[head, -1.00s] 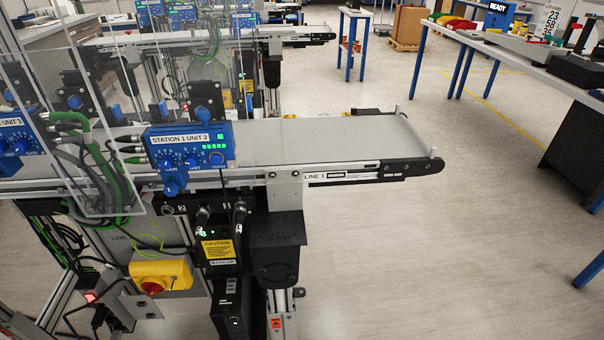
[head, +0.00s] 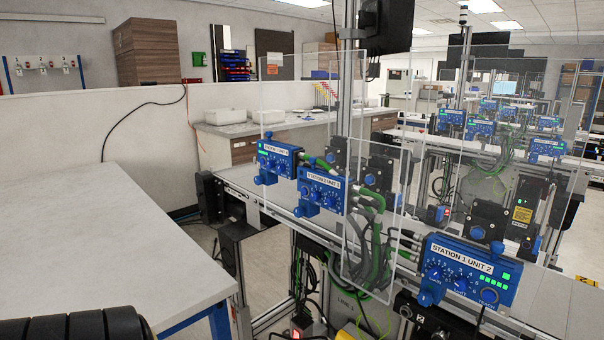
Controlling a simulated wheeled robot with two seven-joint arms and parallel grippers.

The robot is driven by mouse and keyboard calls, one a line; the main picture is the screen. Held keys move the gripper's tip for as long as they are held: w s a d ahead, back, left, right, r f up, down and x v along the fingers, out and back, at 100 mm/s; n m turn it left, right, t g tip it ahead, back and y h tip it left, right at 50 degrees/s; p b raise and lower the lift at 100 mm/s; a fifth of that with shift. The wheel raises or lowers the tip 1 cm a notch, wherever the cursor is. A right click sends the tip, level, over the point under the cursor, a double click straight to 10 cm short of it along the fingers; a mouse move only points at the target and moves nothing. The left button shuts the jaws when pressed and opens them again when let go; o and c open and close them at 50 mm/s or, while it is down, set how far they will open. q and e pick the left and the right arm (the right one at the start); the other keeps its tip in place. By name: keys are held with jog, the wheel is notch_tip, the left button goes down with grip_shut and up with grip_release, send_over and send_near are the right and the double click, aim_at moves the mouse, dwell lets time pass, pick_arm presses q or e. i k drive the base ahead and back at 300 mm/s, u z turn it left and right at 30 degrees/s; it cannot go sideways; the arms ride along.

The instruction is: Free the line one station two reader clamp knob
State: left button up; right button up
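The blue reader labelled STATION 1 UNIT 2 (head: 468,270) is at the lower right of the head view, on the nearest conveyor line. Its face has several round dials and green lights. A blue clamp knob (head: 429,293) sticks out below its left end; how tight it is cannot be told. Neither of my grippers is in view.
Two more blue readers (head: 322,189) (head: 277,159) sit further left along the same conveyor. Clear guard panels (head: 375,235) and green cables stand left of unit 2. A grey table (head: 90,235) fills the left. More conveyor lines with blue units (head: 481,130) are behind.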

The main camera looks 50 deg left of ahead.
aim_at(298, 211)
jog(key=u, duration=1.6)
